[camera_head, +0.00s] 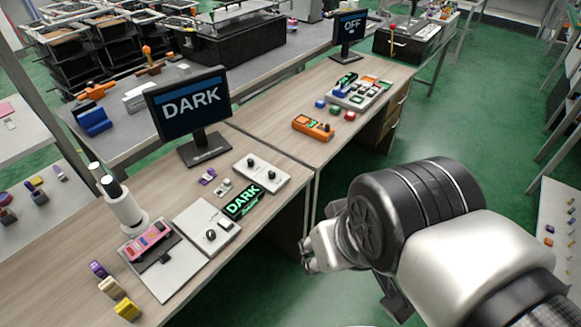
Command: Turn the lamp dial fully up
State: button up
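A monitor (188,103) reading DARK stands on the near wooden desk. A small black display (241,203) also reads DARK in green. Left of it, a white panel (193,218) carries a round black dial (211,235) and a small white piece. Behind the display, a white box (268,181) carries two black knobs (250,161). No label shows which dial is the lamp's. My arm reaches in from the lower right. What seems to be my gripper (308,257) is small, partly hidden and right of the desk edge, apart from all dials. Its fingers are not clear.
A white microscope-like device (121,208) and a tray with a pink piece stand left of the dial panel. Coloured blocks (111,287) lie at the front left. The farther desk (270,110) holds an OFF monitor (349,28) and an orange device (313,127). Green floor is open at right.

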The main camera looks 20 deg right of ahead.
aim_at(251, 162)
jog(key=i+l, duration=0.15)
jog(key=i, duration=0.3)
jog(key=i+l, duration=0.15)
jog(key=i, duration=0.25)
jog(key=i+l, duration=0.15)
jog(key=i, duration=0.3)
